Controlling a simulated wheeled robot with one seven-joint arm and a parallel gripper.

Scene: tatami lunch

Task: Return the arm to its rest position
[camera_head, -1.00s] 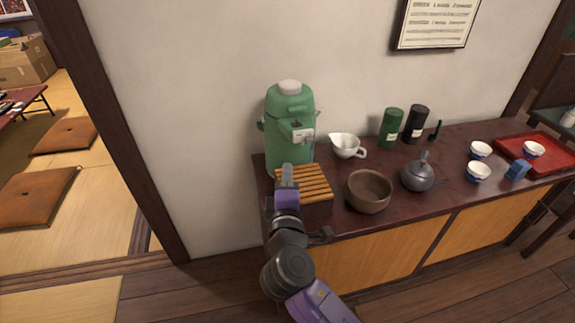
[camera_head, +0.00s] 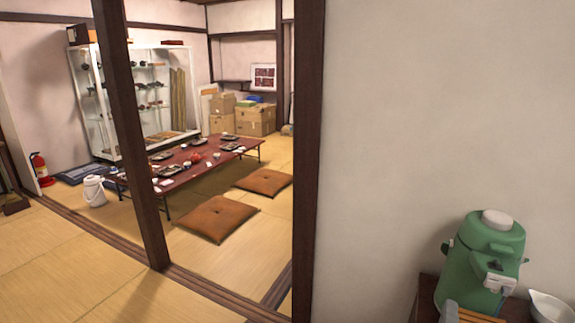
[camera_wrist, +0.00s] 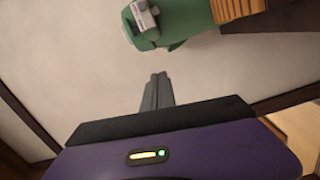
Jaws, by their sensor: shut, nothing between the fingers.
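My gripper (camera_wrist: 157,91) shows in the wrist view with its two grey fingers together and nothing between them. A pale wall fills the view beyond the fingertips. A grey tip (camera_head: 449,312), which looks like my gripper, shows at the bottom edge of the head view, beside a wooden slatted box (camera_head: 476,317). The rest of my arm is out of the head view. The green air pot (camera_head: 483,265) stands behind the slatted box; part of it also shows at the top of the wrist view (camera_wrist: 190,20), apart from the fingers.
The dark counter (camera_head: 427,297) shows only at its left end, with a white spouted bowl (camera_head: 549,308) at the right edge. A dark post (camera_head: 308,160) borders the wall. Beyond lies a tatami room with a low table (camera_head: 190,166), floor cushions (camera_head: 217,218) and open floor.

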